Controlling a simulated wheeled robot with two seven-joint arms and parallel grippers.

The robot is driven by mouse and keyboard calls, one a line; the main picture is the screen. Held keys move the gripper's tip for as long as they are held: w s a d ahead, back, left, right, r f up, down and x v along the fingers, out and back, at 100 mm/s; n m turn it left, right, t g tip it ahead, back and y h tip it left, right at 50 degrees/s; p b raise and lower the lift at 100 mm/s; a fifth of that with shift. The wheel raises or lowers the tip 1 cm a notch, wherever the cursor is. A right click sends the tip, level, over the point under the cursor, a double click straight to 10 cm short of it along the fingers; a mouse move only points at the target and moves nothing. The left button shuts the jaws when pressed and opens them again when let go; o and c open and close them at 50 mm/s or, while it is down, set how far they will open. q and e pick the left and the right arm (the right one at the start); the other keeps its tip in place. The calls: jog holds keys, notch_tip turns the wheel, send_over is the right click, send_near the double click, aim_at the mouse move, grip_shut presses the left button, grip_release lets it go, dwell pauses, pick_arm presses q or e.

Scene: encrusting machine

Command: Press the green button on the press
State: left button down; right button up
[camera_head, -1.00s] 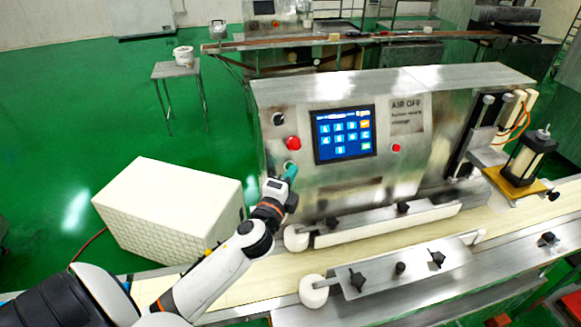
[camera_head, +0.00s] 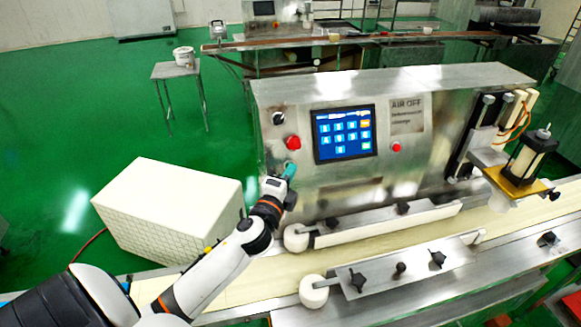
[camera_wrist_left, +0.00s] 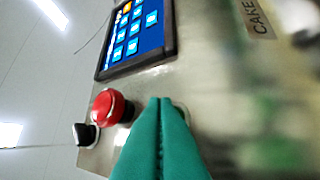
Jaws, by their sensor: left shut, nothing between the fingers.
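The press (camera_head: 435,135) is a steel machine with a blue touchscreen (camera_head: 343,134) on its front panel. A red knob (camera_head: 293,143) sits left of the screen; it also shows in the left wrist view (camera_wrist_left: 108,107). My left gripper (camera_head: 290,168) has teal fingers, shut and empty, with the tips at the panel just below the red knob. In the left wrist view the shut fingers (camera_wrist_left: 161,108) cover the panel beside the red knob. The green button is mostly or wholly hidden behind the fingertips; I cannot tell whether they touch it. My right gripper is not in view.
A black knob (camera_head: 278,119) is above the red knob, and a smaller red button (camera_head: 396,148) is right of the screen. A conveyor belt (camera_head: 400,244) with steel guides runs in front of the press. A white box (camera_head: 165,208) stands left of my arm.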

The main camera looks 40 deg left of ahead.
pick_arm(q)
jog(key=shift+w+a, duration=0.1)
jog(key=shift+a, duration=0.05)
dwell(0.4)
jog(key=shift+s+d+r+p, duration=0.3)
jog(key=shift+s+d+p, duration=0.05)
jog(key=shift+s+d, duration=0.15)
jog(key=s+d+r+p, duration=0.2)
jog(key=d, duration=0.1)
jog(key=shift+s+d+r, duration=0.1)
jog(key=shift+s+d, duration=0.15)
jog(key=shift+s, duration=0.15)
dwell(0.3)
dwell(0.8)
